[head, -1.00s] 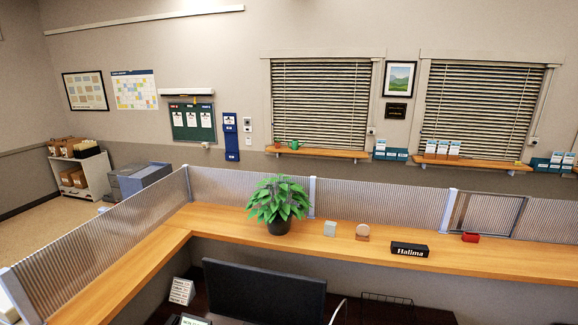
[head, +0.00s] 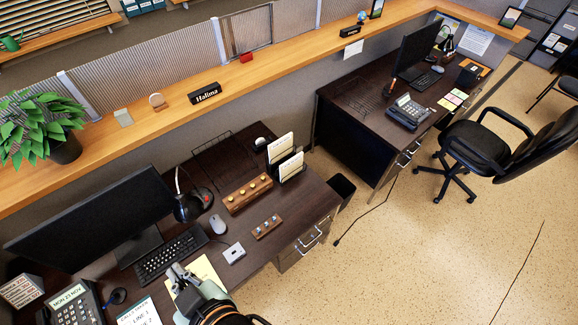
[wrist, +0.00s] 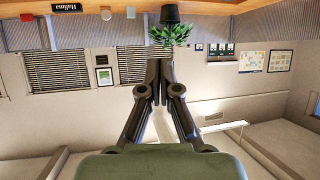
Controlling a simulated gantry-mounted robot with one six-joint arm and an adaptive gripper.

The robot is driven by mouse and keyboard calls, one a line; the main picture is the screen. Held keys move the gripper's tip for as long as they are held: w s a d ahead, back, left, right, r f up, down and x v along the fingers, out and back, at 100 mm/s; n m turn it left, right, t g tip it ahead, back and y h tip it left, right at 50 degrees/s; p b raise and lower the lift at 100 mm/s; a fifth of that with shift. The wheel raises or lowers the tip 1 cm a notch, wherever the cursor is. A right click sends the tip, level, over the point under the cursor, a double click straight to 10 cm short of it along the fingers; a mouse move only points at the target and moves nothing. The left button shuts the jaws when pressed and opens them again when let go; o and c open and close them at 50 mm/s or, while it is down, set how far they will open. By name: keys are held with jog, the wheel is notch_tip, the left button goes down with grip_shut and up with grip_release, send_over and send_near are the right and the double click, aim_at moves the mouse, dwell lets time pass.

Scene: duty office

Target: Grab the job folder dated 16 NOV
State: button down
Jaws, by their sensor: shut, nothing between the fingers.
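Two cream folders or cards stand upright in a dark holder (head: 285,158) at the back right of the near desk in the head view. Any dates on them are too small to read, so I cannot tell whether one is the 16 NOV job folder. My gripper (head: 178,272) shows at the bottom of the head view, over the desk's front part near a yellow paper (head: 205,272). It is left of and nearer than the holder, well apart from it. In the wrist view my gripper (wrist: 160,64) has its fingers together and empty, with the room upside down.
A wooden block with yellow knobs (head: 248,193) lies before the holder. The counter (head: 225,88) runs behind. Open floor lies right.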

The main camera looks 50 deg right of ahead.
dwell(0.4)
jog(key=c, duration=1.1)
grip_release()
